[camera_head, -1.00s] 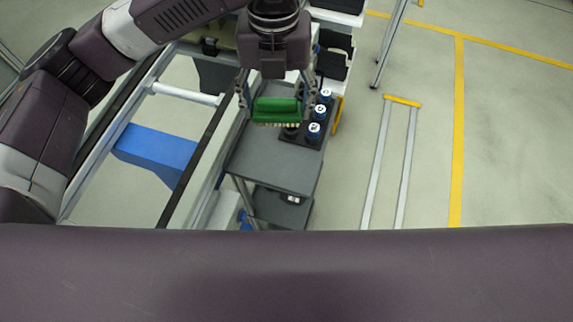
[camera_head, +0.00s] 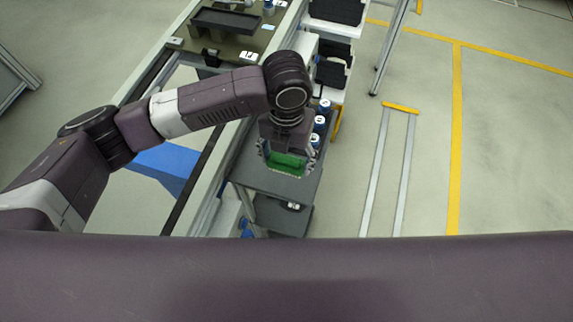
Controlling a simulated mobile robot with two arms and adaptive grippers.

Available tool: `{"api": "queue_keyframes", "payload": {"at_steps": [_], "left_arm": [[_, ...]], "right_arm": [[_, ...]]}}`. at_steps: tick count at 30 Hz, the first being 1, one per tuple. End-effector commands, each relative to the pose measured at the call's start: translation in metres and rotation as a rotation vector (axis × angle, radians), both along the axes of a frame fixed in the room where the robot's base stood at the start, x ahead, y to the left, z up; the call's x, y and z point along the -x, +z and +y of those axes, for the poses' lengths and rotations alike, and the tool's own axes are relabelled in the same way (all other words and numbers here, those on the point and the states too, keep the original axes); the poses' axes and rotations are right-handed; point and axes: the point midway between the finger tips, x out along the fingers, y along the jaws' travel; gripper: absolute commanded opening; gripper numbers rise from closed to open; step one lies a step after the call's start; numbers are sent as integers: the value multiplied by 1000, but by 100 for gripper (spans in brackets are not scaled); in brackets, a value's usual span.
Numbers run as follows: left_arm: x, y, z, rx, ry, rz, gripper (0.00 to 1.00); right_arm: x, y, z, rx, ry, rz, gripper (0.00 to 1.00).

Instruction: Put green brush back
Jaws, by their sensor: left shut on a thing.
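The green brush (camera_head: 286,164) is in my left gripper (camera_head: 286,160), in the middle of the head view. The gripper's fingers are on either side of it, shut on it. The brush is over the grey top of a small table (camera_head: 262,176); I cannot tell whether it touches the top. The gripper body hides part of the brush. My right gripper is not in the view.
Several blue containers with white tops (camera_head: 314,140) stand just right of my gripper. Black bins (camera_head: 330,73) are behind them. A workbench with a dark tray (camera_head: 225,20) is at the upper left. The floor at right is mostly open, with a yellow line (camera_head: 456,140).

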Motion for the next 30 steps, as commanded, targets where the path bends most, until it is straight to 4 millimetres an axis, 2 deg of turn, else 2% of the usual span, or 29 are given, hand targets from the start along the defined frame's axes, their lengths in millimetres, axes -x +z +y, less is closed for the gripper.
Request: {"api": "queue_keyframes", "payload": {"at_steps": [5, 12, 23, 24, 28, 30], "left_arm": [[0, -11, 0, 0, 2, 1, 38], [0, -44, 0, 0, 2, 1, 38], [0, -50, 0, 0, 0, -1, 38], [0, -51, 0, 0, 0, -1, 66], [0, -50, 0, 0, 0, -1, 80], [0, -50, 0, 0, 0, -1, 82]], "right_arm": [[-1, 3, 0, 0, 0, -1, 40], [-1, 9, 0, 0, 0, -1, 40], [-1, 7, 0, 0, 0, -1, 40], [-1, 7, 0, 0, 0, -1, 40], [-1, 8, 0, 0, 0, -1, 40], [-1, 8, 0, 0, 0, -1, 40]]}}
